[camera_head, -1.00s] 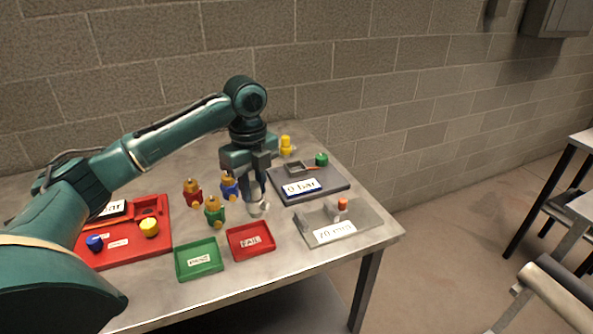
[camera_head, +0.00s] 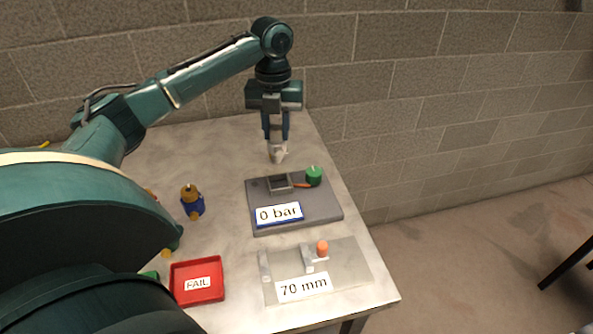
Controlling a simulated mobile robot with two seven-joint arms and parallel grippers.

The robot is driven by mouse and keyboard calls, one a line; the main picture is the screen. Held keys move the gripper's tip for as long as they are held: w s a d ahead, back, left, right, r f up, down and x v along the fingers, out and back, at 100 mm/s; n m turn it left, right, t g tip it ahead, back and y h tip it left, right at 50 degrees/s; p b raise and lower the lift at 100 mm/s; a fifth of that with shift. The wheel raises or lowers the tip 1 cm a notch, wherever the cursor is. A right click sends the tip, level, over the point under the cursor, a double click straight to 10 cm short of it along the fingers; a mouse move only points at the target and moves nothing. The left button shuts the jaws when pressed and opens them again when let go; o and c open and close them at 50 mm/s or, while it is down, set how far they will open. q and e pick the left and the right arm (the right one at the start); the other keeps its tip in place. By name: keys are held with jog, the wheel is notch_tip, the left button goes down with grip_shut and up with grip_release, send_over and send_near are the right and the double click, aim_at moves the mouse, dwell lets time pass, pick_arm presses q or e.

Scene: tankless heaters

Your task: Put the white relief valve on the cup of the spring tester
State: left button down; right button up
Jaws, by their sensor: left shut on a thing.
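The valve is just behind the dark grey plate with the "0 bar" sign. The lighter grey plate with the "70 mm" sign (camera_head: 347,272) has upright metal blocks and an orange knob (camera_head: 322,248); it looks like the spring tester, nearer the front right. I cannot clearly make out its cup. My right gripper is out of view.
The "0 bar" plate (camera_head: 322,207) carries a square holder (camera_head: 280,183) and a green knob (camera_head: 314,176). A blue valve (camera_head: 192,203) stands left of it. A red FAIL tray (camera_head: 215,267) lies at front left. My arm hides the table's left side.

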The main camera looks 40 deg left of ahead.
aim_at(277, 146)
pick_arm(q)
jog(key=shift+w+f, duration=0.1)
jog(key=shift+f, duration=0.25)
jog(key=f, duration=0.4)
jog(key=shift+s+f, duration=0.15)
jog(key=shift+s, duration=0.05)
jog(key=shift+w+f+p, duration=0.1)
jog(key=shift+f+p, duration=0.35)
jog(key=shift+f, duration=2)
jog(key=c, duration=1.2)
grip_release()
jog(key=shift+f, duration=0.1)
jog(key=shift+o, duration=0.2)
notch_tip(277, 146, up, 12)
jog(key=shift+r+b, duration=0.15)
jog(key=shift+b, duration=0.45)
